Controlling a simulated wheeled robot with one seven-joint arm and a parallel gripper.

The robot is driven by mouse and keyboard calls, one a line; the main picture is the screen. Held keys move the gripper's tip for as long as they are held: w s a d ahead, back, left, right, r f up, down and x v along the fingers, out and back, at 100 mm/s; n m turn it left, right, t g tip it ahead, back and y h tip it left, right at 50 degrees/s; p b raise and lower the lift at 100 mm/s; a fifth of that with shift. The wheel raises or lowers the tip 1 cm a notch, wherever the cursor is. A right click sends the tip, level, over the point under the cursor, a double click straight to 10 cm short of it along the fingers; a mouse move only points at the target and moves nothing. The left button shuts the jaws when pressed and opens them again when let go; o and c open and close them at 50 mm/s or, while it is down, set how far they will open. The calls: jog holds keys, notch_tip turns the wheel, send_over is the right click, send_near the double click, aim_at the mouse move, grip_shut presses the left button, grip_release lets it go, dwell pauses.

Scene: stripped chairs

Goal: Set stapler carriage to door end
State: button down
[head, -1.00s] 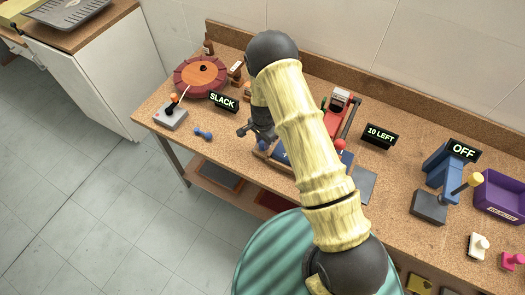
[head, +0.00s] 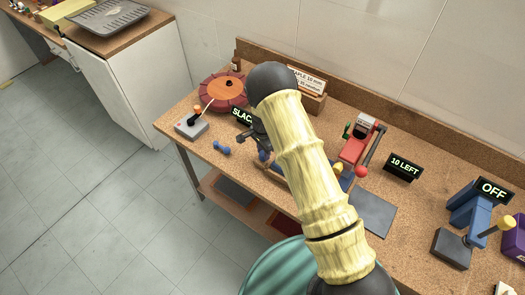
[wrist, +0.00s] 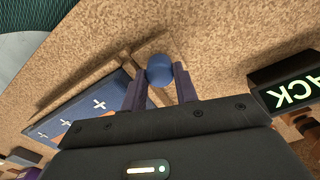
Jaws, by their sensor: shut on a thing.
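The red stapler (head: 357,146) stands on the bench right of my arm, with a red ball knob on its lever. In the wrist view, my gripper (wrist: 158,76) is shut on a blue ball knob (wrist: 160,68), its purple fingers on either side. A thin wooden bar (wrist: 110,75) lies by the knob. A blue board with white crosses (wrist: 92,105) lies left of the fingers. In the head view my arm hides most of the board and the carriage's track. I cannot tell how the knob joins the carriage.
A black sign reading "10 LEFT" (head: 404,167) stands right of the stapler. A blue dumbbell-shaped thing (head: 221,148), a joystick box (head: 192,125) and a red round tray (head: 222,92) are to the left. A blue machine with an "OFF" sign (head: 492,188) is at right.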

jog(key=c, duration=1.1)
grip_release()
jog(key=shift+w+a+r, duration=0.1)
jog(key=shift+w+a, duration=0.25)
jog(key=shift+a, duration=0.1)
jog(key=shift+d, duration=0.35)
jog(key=shift+a+r, duration=0.2)
jog(key=shift+r, duration=0.1)
jog(key=r+b, duration=0.1)
jog(key=r, duration=0.4)
jog(key=r+b, duration=0.1)
jog(key=r, duration=0.5)
jog(key=r+b, duration=0.2)
jog(key=r, duration=0.3)
jog(key=shift+d+r, duration=0.25)
jog(key=shift+r, duration=0.1)
jog(key=s+d+r+n+t, duration=0.1)
jog(key=s+d+n, duration=0.2)
jog(key=s+d, duration=0.2)
jog(key=s+d+r+n, duration=0.2)
jog(key=s+d+n, duration=0.2)
jog(key=s, duration=0.7)
jog(key=s+d+r+n+t, duration=0.1)
jog(key=s+d+r+n, duration=0.1)
jog(key=s+d, duration=0.5)
jog(key=shift+s+r+n+t, duration=0.3)
jog(key=shift+s+n, duration=0.1)
jog(key=shift+n, duration=0.3)
